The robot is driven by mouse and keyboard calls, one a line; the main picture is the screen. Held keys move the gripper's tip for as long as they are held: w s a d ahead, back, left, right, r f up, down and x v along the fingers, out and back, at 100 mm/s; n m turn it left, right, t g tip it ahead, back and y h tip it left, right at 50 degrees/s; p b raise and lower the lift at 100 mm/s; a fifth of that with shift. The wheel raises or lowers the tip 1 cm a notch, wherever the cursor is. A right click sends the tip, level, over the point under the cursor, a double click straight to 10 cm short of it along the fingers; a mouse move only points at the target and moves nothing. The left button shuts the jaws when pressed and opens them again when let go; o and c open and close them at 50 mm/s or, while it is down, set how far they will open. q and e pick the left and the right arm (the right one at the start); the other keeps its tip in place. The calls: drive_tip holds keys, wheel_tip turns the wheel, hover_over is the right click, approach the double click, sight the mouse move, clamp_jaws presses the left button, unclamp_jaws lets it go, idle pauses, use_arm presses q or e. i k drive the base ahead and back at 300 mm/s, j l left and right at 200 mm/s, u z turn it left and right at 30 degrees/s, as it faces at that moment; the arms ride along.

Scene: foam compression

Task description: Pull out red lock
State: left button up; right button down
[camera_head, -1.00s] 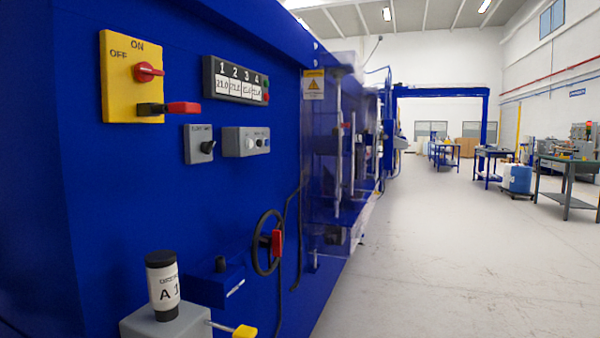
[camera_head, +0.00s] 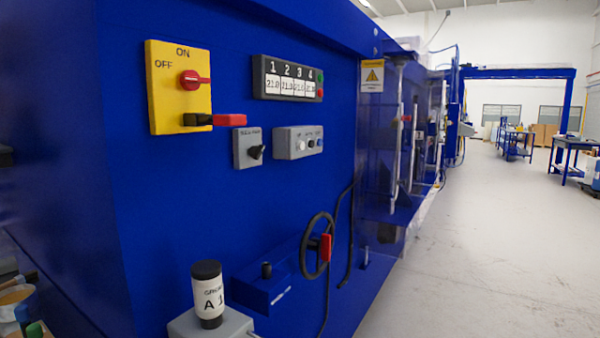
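The red lock (camera_head: 230,120) sticks out to the right at the lower edge of the yellow switch panel (camera_head: 158,100) on the blue machine. A black part joins it to the panel. Above it, the red rotary knob (camera_head: 190,78) has its handle pointing right, on a panel marked ON and OFF. Neither of my grippers shows in the head view.
The blue machine wall (camera_head: 120,230) fills the left and middle. It carries a numbered display (camera_head: 288,88), small grey switch boxes (camera_head: 247,148) and a black handwheel (camera_head: 308,245). A labelled cylinder (camera_head: 207,290) stands on a grey box below. Open floor (camera_head: 480,260) lies to the right.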

sight(219, 120)
drive_tip(key=i+l+u, duration=0.2)
drive_tip(key=i+l, duration=0.2)
drive_tip(key=l, duration=0.2)
drive_tip(key=i+l+u, duration=0.1)
drive_tip(key=l, duration=0.25)
drive_tip(key=i+l+u, duration=0.15)
drive_tip(key=i+l, duration=0.15)
drive_tip(key=i+l+u, duration=0.1)
drive_tip(key=l, duration=0.3)
drive_tip(key=i, duration=0.05)
